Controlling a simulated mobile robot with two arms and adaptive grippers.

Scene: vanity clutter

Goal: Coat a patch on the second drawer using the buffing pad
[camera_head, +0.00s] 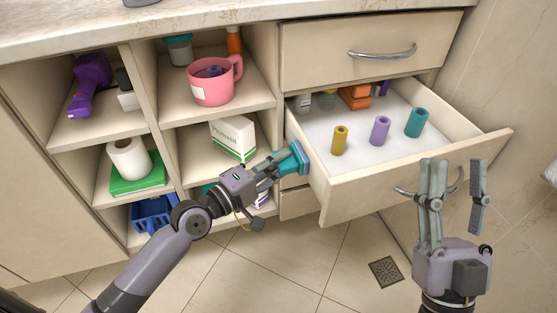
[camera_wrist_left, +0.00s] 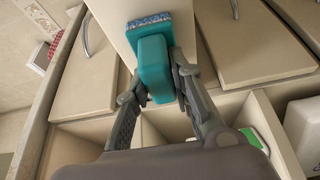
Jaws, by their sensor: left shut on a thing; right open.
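The second drawer (camera_head: 345,200) is pulled open below a shut top drawer. My left gripper (camera_head: 284,166) is shut on the teal buffing pad (camera_head: 299,157) and holds it at the left side of the open drawer. In the left wrist view, the pad (camera_wrist_left: 153,62) sits between the fingers of my left gripper (camera_wrist_left: 160,85), with its blue speckled face pointing away. Whether that face touches the drawer side, I cannot tell. My right gripper (camera_head: 458,178) is open and empty in front of the drawer's front panel, near its handle.
Inside the drawer stand a yellow cylinder (camera_head: 340,140), a purple cylinder (camera_head: 379,131) and a teal cylinder (camera_head: 416,122). Cubbies at left hold a pink mug (camera_head: 212,88), a white box (camera_head: 233,138), a paper roll (camera_head: 129,158) and a purple dumbbell (camera_head: 90,84). The floor in front is clear.

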